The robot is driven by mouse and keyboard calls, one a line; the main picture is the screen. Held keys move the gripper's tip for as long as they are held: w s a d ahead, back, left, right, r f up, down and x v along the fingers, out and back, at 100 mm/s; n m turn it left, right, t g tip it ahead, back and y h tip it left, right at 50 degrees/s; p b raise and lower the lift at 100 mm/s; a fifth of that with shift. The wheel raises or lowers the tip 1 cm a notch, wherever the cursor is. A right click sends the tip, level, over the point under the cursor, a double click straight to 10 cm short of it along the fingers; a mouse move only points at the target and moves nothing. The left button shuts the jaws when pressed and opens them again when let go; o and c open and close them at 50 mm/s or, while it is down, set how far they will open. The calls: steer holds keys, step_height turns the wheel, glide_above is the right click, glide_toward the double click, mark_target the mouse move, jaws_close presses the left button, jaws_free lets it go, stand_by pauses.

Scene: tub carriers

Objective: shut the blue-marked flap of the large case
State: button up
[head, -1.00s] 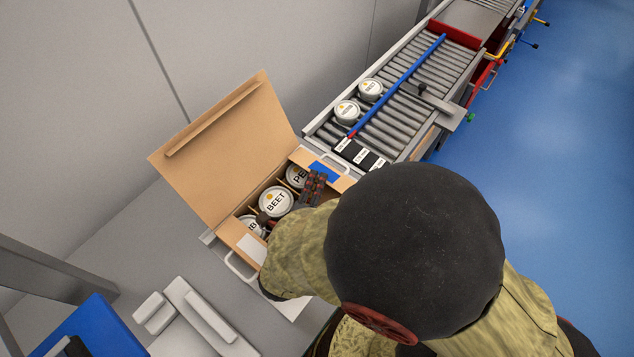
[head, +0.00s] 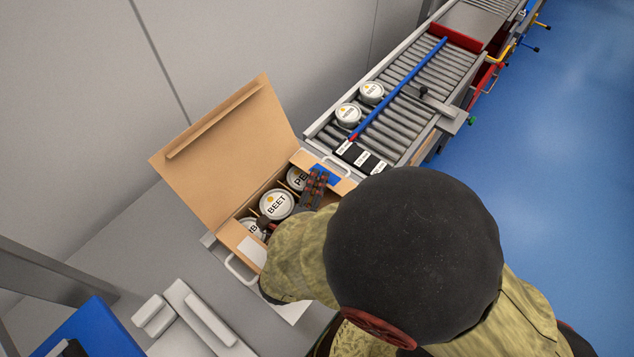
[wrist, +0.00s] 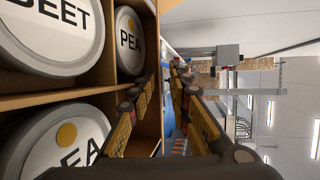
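The large case (head: 222,150) is an open cardboard box at the conveyor's end, its big lid standing up at the back. The blue-marked flap (head: 334,177) at its right end stands out, not folded over the tubs. My gripper (head: 316,184) is at this flap, its fingers overlapping the blue mark. In the wrist view the fingers (wrist: 167,105) are apart, with a cardboard edge near the left finger; contact cannot be told. Inside are tubs marked PEA (head: 298,178) and BEET (head: 277,204), plus a partly hidden one (head: 250,228). The white-marked flap (head: 247,244) is at the left end.
A roller conveyor (head: 412,120) with two tubs (head: 348,114) and a blue bar (head: 398,88) runs to the back right. A grey wall is behind the lid. Blue floor lies open at right.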

steer(key=shift+v, duration=4.05)
steer(key=shift+c, duration=0.2)
